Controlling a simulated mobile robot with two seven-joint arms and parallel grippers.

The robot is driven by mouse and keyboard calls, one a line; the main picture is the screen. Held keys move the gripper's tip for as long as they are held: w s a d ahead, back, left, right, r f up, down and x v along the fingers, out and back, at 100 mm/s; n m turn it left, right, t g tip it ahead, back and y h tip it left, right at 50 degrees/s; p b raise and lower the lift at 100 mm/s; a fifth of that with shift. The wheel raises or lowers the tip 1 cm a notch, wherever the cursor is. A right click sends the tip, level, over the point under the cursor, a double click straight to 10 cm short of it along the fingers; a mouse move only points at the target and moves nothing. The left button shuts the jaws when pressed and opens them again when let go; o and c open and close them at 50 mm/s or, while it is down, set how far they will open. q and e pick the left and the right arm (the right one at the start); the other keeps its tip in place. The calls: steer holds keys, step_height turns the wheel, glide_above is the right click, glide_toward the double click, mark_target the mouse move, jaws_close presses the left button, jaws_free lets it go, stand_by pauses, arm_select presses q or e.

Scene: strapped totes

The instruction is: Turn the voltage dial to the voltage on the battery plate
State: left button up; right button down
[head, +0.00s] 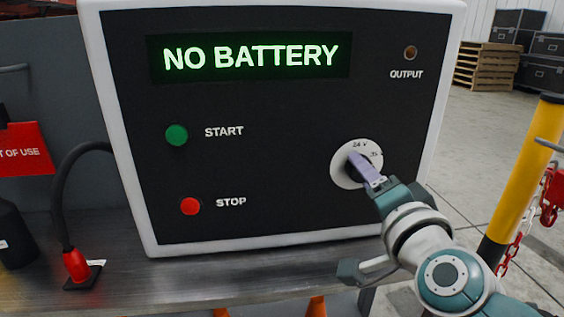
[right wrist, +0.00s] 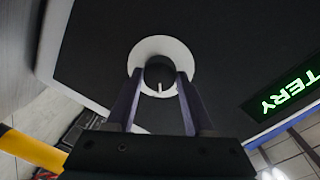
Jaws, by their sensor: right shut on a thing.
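The charger (head: 270,130) has a black front panel in a pale frame, with a green display reading "NO BATTERY". Its voltage dial (head: 341,177) is a white disc with a dark knob at the lower right of the panel. "24 V" shows at the disc's top and a partly covered number to its right. My right gripper (head: 359,162) is shut on the knob. In the right wrist view its two fingers flank the dark knob (right wrist: 158,68), which carries a white pointer mark. Disc labels are not readable there. No battery plate and no left gripper are in view.
A green START button (head: 176,135), a red STOP button (head: 190,206) and an OUTPUT socket (head: 410,53) are on the panel. A black cable with a red plug (head: 76,264) stands at left on the metal bench (head: 140,290). A yellow post (head: 522,180) stands at right.

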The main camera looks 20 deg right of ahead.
steer(key=shift+m, duration=1.1)
steer(key=shift+c, duration=1.4)
jaws_free()
steer(key=p+v, duration=0.2)
steer(key=v, duration=0.7)
steer(key=shift+s, duration=0.45)
steer(key=shift+r, duration=0.1)
